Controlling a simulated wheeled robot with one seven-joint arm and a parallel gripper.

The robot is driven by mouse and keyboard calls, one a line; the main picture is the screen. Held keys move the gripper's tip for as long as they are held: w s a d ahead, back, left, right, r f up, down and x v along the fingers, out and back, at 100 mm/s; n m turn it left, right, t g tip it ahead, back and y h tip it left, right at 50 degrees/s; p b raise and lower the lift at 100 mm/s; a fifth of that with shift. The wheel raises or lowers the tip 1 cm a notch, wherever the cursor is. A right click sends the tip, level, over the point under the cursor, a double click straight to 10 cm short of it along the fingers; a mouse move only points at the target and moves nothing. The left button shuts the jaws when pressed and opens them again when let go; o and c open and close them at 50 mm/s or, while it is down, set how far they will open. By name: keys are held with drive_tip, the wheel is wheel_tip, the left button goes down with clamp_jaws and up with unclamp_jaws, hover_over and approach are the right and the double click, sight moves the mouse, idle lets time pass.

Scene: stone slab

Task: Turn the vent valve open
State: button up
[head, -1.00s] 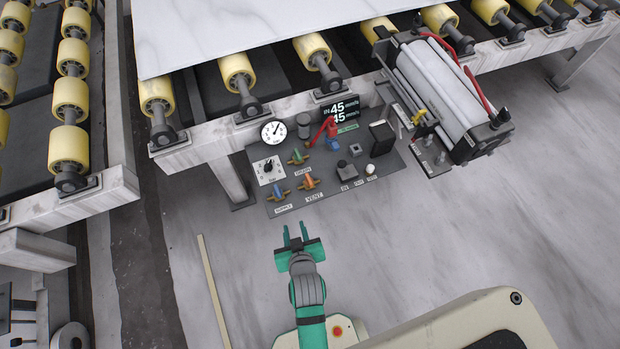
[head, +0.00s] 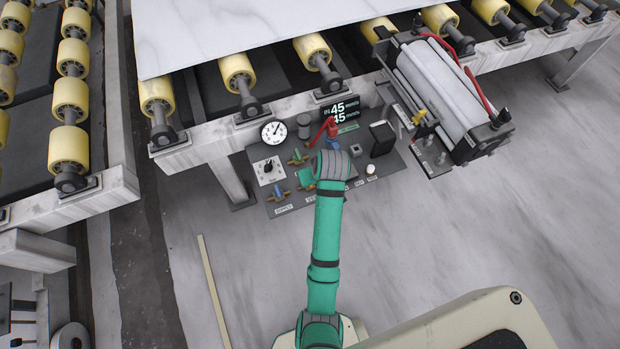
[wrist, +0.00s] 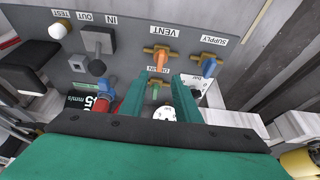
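The vent valve has an orange handle (wrist: 160,60) on a brass body, just below the VENT label in the wrist view. In the head view my arm and gripper hide most of it. My gripper (wrist: 161,82) is open, its two green fingers apart. The orange handle shows just beyond the fingertips, roughly in line with the gap. I cannot tell whether the fingers touch it. The green drain handle (wrist: 155,91) shows between the fingers. In the head view, only part of the gripper (head: 306,178) shows beside my wrist.
The blue supply valve (wrist: 209,66) sits beside the vent valve. A gauge (head: 273,132), a selector knob (head: 268,168), a red lever (head: 322,131) and a black box (head: 382,138) crowd the panel.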

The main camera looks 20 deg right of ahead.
drive_tip(key=x, duration=1)
drive_tip(key=shift+f, duration=0.1)
clamp_jaws()
